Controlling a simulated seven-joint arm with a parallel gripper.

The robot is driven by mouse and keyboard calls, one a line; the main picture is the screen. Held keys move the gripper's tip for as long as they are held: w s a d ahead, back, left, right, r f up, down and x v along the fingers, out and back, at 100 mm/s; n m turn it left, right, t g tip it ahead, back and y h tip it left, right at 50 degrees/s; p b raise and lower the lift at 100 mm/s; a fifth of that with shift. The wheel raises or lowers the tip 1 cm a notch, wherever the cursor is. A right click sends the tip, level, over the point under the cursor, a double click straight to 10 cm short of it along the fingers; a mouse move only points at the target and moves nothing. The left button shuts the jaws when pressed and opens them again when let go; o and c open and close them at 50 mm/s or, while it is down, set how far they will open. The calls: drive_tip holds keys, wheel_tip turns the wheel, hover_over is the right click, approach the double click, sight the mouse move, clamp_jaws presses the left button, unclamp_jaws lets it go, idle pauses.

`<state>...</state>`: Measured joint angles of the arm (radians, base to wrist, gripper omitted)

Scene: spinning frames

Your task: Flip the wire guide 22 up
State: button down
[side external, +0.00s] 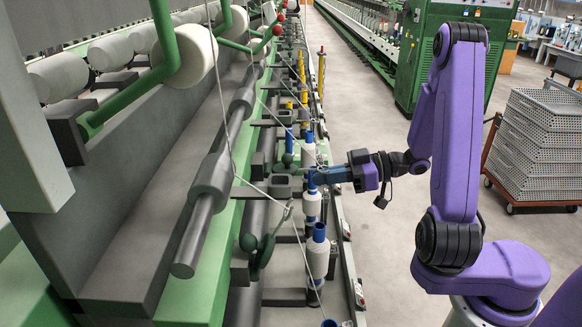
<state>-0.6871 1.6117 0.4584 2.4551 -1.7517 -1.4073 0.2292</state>
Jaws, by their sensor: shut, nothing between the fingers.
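The wire guides are dark grey blocks along the frame, with no readable numbers, so I cannot tell which one is 22. One wire guide (286,186) lies just left of my gripper (312,178). Another wire guide (268,123) is farther back along the row. My gripper reaches in from the right, its blue fingers shut and empty, above a white bobbin with a blue top (312,206). A small gap seems to separate the fingertips from the near guide, but contact is hard to judge from this view.
White threads (262,192) run down from the rollers past the guides. A green lever (266,250) and another bobbin (318,258) stand nearer the camera. A long grey roller (210,190) lies to the left. The aisle floor (370,140) is clear; a crate cart (535,145) stands far right.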

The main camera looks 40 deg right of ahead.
sight(297, 169)
drive_tip(key=shift+r, duration=0.1)
drive_tip(key=shift+w+a+r, duration=0.15)
drive_tip(key=shift+r, duration=1.35)
drive_tip(key=shift+w+a+r, duration=0.2)
drive_tip(key=shift+r, duration=0.4)
drive_tip(key=shift+w+a+r, duration=0.15)
drive_tip(key=shift+r, duration=0.4)
drive_tip(key=s+d+f, duration=0.1)
drive_tip(key=s+d, duration=0.5)
drive_tip(key=shift+s+d, duration=0.2)
idle(0.7)
